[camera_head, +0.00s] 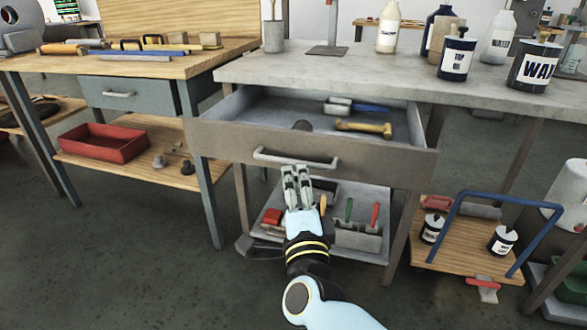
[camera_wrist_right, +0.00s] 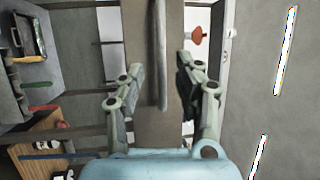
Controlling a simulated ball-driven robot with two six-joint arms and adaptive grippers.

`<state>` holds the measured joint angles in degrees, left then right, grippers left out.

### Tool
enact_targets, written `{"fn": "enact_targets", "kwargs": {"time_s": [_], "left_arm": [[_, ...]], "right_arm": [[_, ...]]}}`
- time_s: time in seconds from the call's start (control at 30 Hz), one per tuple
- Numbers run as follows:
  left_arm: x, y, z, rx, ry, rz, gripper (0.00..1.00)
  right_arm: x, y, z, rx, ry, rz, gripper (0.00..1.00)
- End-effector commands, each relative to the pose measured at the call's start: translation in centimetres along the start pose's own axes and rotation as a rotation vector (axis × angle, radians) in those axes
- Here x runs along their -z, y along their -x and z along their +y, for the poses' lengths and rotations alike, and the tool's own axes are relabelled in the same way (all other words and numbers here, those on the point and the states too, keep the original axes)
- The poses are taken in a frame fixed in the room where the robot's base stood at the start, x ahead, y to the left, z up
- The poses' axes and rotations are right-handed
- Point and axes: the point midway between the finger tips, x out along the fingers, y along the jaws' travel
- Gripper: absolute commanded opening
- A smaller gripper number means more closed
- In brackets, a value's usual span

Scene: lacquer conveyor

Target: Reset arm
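My right arm comes in from the bottom of the head view. Its gripper (camera_head: 297,180) is just in front of and a little below the handle (camera_head: 296,160) of an open grey drawer (camera_head: 225,138). The wrist view shows the right gripper (camera_wrist_right: 158,85) with its fingers spread apart and nothing between them touching. The drawer handle (camera_wrist_right: 158,50) runs lengthwise in the gap between the fingers there. Whether the handle is within the fingers' reach is hard to tell. My left gripper is not in view.
The open drawer holds a yellow tool (camera_head: 363,128) and a blue-handled brush (camera_head: 370,107). Cans and bottles stand on the grey bench (camera_head: 300,68). A wooden cart (camera_head: 460,250) with a blue handle stands at the right. The floor at front left is clear.

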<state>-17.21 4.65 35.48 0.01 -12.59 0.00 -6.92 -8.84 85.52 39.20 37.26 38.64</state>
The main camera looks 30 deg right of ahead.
Motion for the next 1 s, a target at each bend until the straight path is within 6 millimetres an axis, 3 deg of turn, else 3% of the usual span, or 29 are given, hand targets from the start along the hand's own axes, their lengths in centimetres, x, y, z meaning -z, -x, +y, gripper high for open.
{"fn": "enact_targets", "kwargs": {"time_s": [0.17, 0.73, 0.87, 1.0], "left_arm": [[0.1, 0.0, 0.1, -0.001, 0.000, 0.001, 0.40], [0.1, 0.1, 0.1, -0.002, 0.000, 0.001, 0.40], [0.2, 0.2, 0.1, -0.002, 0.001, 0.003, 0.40], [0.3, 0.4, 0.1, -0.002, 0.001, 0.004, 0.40]], "right_arm": [[0.0, 1.4, 0.0, 0.000, -0.001, 0.001, 0.34], [0.5, 1.8, 0.4, -0.006, 0.014, -0.005, 0.34], [1.3, 4.0, 4.7, -0.076, 0.111, -0.069, 0.34], [1.6, 9.4, 13.7, -0.252, 0.362, -0.270, 0.34]]}}
